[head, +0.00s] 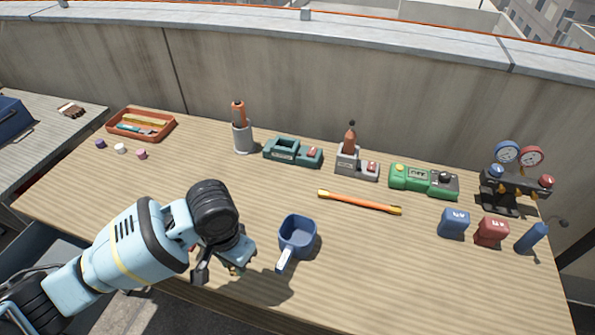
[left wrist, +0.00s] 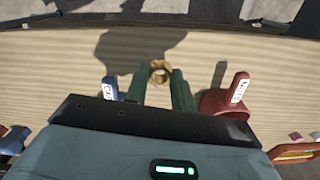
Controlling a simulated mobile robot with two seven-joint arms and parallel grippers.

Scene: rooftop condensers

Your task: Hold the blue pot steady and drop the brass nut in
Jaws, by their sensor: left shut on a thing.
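My left gripper (head: 232,264) is low over the front of the table, just left of the blue pot (head: 297,236). In the left wrist view the green fingers of the left gripper (left wrist: 159,78) are shut on the brass nut (left wrist: 159,70), a ring held at the fingertips. The blue pot is upright, its pale labelled handle pointing to the front; the handle also shows in the left wrist view (left wrist: 110,88). Nothing holds the pot. A red pot with a labelled handle (left wrist: 228,100) stands on the gripper's other side; the arm hides it in the head view. My right gripper is not in view.
An orange bar (head: 360,202) lies behind the blue pot. Green devices (head: 424,182) and holders line the back; an orange tray (head: 111,127) is back left. Blue (head: 454,222) and red (head: 491,231) blocks and a gauge set (head: 515,185) stand right. The front right table is clear.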

